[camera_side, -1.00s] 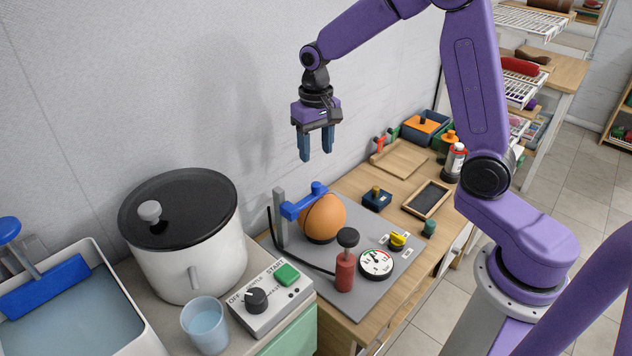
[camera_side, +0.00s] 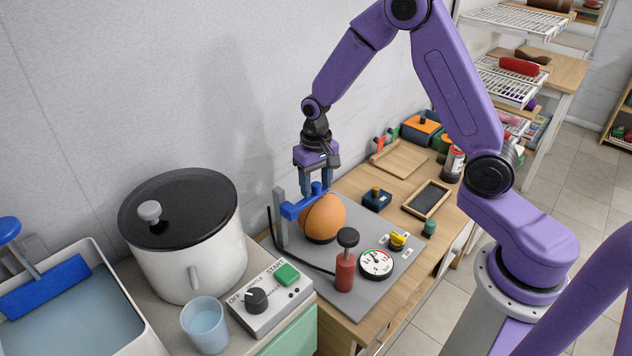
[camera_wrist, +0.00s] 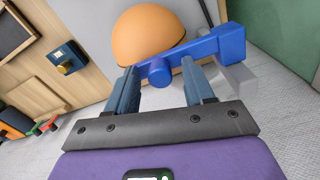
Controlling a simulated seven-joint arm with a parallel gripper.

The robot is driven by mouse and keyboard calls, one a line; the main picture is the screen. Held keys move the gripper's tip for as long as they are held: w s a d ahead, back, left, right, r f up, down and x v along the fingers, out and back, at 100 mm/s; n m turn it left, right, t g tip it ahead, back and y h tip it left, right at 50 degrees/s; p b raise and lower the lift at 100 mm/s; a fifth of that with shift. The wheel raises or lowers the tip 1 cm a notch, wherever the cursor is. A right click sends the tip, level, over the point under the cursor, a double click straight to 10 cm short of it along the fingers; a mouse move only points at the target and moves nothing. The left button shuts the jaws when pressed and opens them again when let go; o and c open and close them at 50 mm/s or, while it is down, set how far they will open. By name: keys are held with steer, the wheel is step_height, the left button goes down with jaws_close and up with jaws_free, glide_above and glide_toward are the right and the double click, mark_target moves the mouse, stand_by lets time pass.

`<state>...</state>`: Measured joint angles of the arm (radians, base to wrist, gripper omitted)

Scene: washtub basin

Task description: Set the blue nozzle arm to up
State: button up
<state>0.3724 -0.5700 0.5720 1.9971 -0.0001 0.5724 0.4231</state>
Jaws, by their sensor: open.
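The blue nozzle arm (camera_side: 300,206) is hinged on a grey post (camera_side: 280,218) and reaches over the orange ball (camera_side: 325,217); it lies roughly level. In the wrist view the blue nozzle arm (camera_wrist: 215,48) runs across above my fingers, with its round end knob (camera_wrist: 160,71) between the fingertips. My gripper (camera_side: 314,190) points down with its blue-grey fingers apart, around the arm's knob end. In the wrist view my gripper (camera_wrist: 160,80) is open, one finger each side of the knob. I cannot tell whether a finger touches it.
A red pump with a black knob (camera_side: 346,265) and a dial gauge (camera_side: 376,263) stand on the grey plate (camera_side: 375,290). A lidded white pot (camera_side: 190,250) is at left. A dark blue box (camera_side: 377,199) sits to the right. The wall is close behind.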

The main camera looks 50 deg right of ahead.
jaws_close()
steer(key=shift+r, duration=1.4)
jaws_free()
steer(key=shift+r, duration=0.1)
step_height(320, 180, up, 17)
steer(key=shift+r, duration=0.1)
